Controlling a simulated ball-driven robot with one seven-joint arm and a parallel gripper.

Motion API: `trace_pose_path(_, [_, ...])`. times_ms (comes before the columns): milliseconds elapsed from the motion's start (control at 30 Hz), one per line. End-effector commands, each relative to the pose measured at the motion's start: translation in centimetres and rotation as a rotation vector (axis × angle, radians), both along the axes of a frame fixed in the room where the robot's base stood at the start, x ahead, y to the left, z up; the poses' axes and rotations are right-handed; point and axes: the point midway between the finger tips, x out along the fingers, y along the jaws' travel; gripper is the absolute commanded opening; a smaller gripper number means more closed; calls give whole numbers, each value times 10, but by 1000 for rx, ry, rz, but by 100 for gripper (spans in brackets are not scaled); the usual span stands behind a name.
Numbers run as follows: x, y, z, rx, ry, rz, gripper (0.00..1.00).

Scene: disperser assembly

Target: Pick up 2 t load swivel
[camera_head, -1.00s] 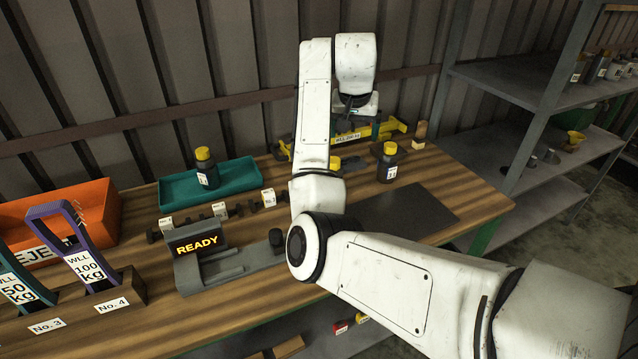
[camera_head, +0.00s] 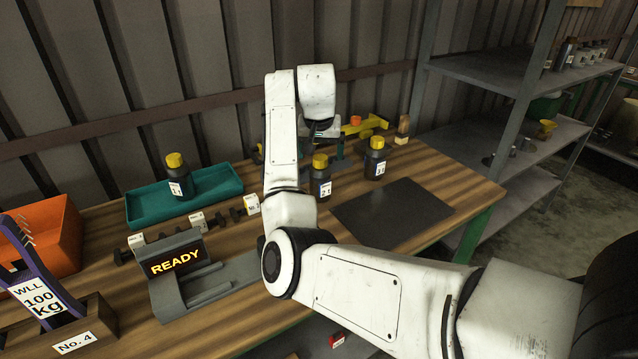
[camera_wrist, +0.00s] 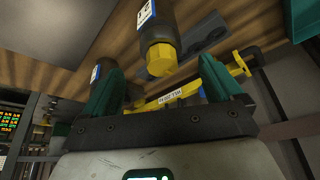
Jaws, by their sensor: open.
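A yellow bar-like piece (camera_head: 362,127) with a small label lies at the back of the table, partly behind my arm. It also shows in the wrist view (camera_wrist: 165,98), beyond my fingers; its label is too blurred to read. I cannot tell for sure whether it is the 2 t load swivel. Dark bottles with yellow caps stand upright in front of it, a nearer one (camera_head: 321,180) and a right one (camera_head: 375,160). My gripper (camera_wrist: 158,72) is open, its teal fingers apart, with a yellow-capped bottle (camera_wrist: 160,50) showing between them. In the head view it is partly hidden.
A teal tray (camera_head: 225,185) holds another yellow-capped bottle (camera_head: 176,178). A grey stand with a READY display (camera_head: 176,260), an orange bin (camera_head: 45,225) and a purple 100 kg piece (camera_head: 42,290) are at left. A dark mat (camera_head: 392,212) is bare. Shelves (camera_head: 500,75) stand at right.

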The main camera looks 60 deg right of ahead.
Motion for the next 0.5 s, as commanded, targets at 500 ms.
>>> trace_pose_path(500, [10,-18,-52,2,0,0,93])
